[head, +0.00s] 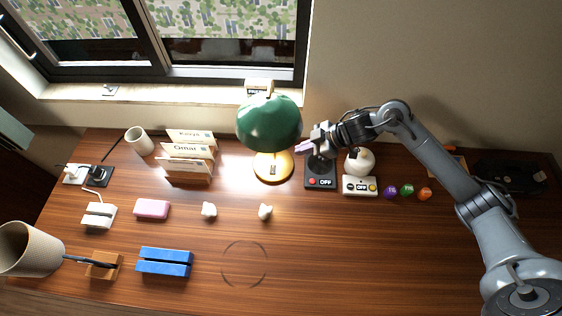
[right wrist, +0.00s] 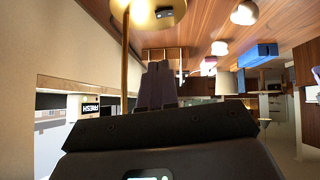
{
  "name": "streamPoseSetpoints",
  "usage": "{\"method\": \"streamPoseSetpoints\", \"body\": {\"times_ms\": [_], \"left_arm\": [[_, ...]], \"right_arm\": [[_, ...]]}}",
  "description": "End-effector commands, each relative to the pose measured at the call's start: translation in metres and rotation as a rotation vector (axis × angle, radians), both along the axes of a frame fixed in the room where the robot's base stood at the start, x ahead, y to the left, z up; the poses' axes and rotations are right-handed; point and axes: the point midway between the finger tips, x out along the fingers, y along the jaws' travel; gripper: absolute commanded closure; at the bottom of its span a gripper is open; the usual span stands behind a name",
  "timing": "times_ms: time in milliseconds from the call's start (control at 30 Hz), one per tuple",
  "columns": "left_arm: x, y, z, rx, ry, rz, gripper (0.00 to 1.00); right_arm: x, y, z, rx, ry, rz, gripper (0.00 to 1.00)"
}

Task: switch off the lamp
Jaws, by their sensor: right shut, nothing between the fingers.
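A green-shaded lamp (head: 269,122) with a gold base (head: 273,167) stands at the middle back of the desk, with bright light on the wood around it. In the right wrist view a gold stem (right wrist: 126,60) runs close beside the fingers. My right gripper (head: 303,147) is shut and empty, just right of the green shade and above the rear of a black switch box (head: 320,184) with a red button and an OFF label. The gap between fingers and lamp is hard to judge. The fingers also show in the right wrist view (right wrist: 161,84). My left gripper is out of view.
Name cards (head: 188,165) stand left of the lamp. The desk's front middle is clear.

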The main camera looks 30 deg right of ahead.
Motion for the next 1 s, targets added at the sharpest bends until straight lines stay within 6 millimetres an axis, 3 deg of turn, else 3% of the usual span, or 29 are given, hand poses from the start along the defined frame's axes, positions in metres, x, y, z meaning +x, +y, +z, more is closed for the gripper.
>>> {"method": "streamPoseSetpoints", "body": {"times_ms": [267, 767, 1000], "left_arm": [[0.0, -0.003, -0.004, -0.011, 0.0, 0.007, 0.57], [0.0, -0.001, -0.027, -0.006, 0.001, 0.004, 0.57], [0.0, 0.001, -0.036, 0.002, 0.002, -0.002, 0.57]], "right_arm": [[0.007, 0.009, -0.012, 0.003, 0.001, 0.0, 1.0], [0.047, 0.057, -0.074, 0.002, 0.002, 0.0, 1.0], [0.049, 0.053, -0.102, 0.0, 0.002, -0.001, 1.0]]}}
